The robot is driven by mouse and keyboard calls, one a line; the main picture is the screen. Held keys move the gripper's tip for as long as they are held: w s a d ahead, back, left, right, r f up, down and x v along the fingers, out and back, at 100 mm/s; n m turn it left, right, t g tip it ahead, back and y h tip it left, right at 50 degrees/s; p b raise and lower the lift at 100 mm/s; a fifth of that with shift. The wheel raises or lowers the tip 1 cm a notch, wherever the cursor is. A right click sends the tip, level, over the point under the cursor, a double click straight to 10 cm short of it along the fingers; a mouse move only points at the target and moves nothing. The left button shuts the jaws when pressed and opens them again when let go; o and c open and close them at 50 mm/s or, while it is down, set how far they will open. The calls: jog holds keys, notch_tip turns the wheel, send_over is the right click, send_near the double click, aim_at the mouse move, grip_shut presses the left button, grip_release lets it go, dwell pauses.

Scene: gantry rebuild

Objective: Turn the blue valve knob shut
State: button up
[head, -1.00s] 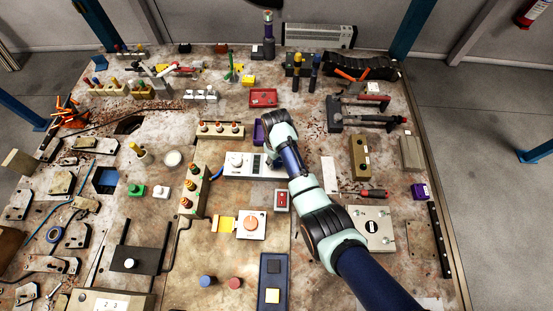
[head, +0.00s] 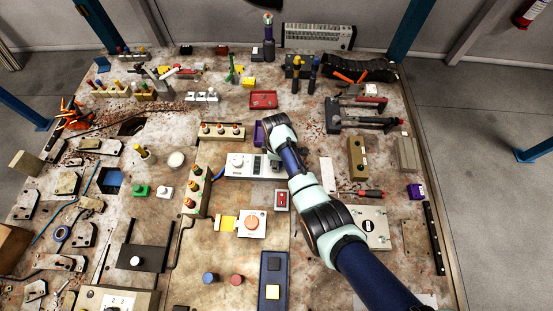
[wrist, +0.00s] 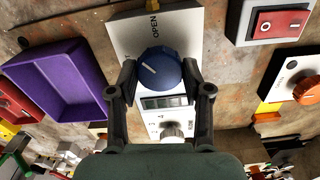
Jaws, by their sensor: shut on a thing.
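The blue valve knob (wrist: 161,69) sits on a white panel with an OPEN label beside it in the wrist view. The white line on its top points to the upper left, away from the label. My gripper (wrist: 160,77) is shut on the knob, one finger on each side. In the head view the white panel (head: 238,172) lies near the middle of the table. My arm comes over it from the lower right and hides the knob there.
A purple tray (wrist: 62,82) lies left of the panel in the wrist view, and a red rocker switch (wrist: 281,23) lies to the right. A grey knob (wrist: 172,129) is on the same panel. An orange round button (head: 252,223) stands below in the head view.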

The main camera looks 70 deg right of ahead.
jog(key=n+p, duration=0.1)
jog(key=n, duration=0.4)
jog(key=shift+n, duration=2.6)
jog(key=o, duration=1.2)
jog(key=shift+p, duration=0.3)
jog(key=shift+c, duration=0.2)
notch_tip(320, 180, up, 12)
